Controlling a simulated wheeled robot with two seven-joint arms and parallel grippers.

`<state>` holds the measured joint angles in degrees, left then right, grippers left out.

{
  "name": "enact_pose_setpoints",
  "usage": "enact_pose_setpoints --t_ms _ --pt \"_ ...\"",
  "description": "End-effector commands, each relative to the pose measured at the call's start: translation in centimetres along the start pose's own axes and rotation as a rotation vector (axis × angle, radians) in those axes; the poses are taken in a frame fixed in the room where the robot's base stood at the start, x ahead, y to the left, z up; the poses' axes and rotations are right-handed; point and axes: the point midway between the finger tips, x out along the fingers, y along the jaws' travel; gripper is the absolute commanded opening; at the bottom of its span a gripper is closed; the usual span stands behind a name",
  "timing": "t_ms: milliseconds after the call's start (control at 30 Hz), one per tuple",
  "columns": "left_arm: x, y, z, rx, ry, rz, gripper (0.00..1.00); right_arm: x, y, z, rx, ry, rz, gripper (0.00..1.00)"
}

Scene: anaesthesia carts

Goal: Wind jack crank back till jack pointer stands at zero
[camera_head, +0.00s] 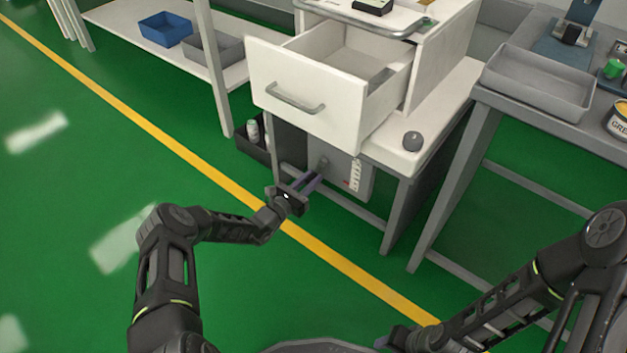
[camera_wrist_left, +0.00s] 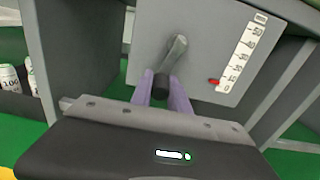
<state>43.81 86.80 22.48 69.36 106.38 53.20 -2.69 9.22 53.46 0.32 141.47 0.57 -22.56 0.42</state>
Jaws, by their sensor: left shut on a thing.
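The jack's grey panel (camera_head: 337,170) is under the white cart, below its open drawer. The jack crank (camera_wrist_left: 177,50) is a grey arm with a dark knob (camera_wrist_left: 162,86), on the panel's face. My left gripper (camera_head: 316,174) has its purple fingers on either side of the knob, shut on it; it also shows in the left wrist view (camera_wrist_left: 164,90). A white scale (camera_wrist_left: 243,52) stands right of the crank. The small red jack pointer (camera_wrist_left: 213,82) is near the scale's low end, slightly above the zero mark. My right gripper (camera_head: 395,341) is low in the head view, its fingers mostly hidden.
The open drawer (camera_head: 315,95) juts out above my left gripper. A dark bin (camera_head: 250,147) with white cans is left of the jack. A grey bench with a tray (camera_head: 540,82) stands right. Green floor is clear at left.

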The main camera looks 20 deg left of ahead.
Motion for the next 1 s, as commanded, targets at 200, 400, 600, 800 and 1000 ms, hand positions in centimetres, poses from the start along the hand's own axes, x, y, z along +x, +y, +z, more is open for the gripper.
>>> enact_pose_setpoints --t_ms 200,400,600,800,1000 --pt "-0.06 0.35 0.01 0.038 0.001 0.003 0.0 -0.07 -0.02 0.02 0.0 -0.001 0.0 0.36" --pt "-0.06 0.37 0.03 0.04 0.001 0.003 0.0 -0.07 -0.01 0.01 0.0 -0.001 0.0 0.36" --pt "-0.06 0.37 0.04 0.04 0.001 0.003 0.25 -0.07 -0.02 0.01 0.0 -0.001 0.0 0.36" --pt "-0.02 0.3 0.06 0.039 0.0 0.002 0.41 -0.06 -0.02 0.01 0.0 0.0 0.0 0.36" --pt "-0.01 0.25 0.07 0.039 0.0 0.001 0.43 -0.06 -0.02 0.01 0.0 0.0 0.0 0.36"
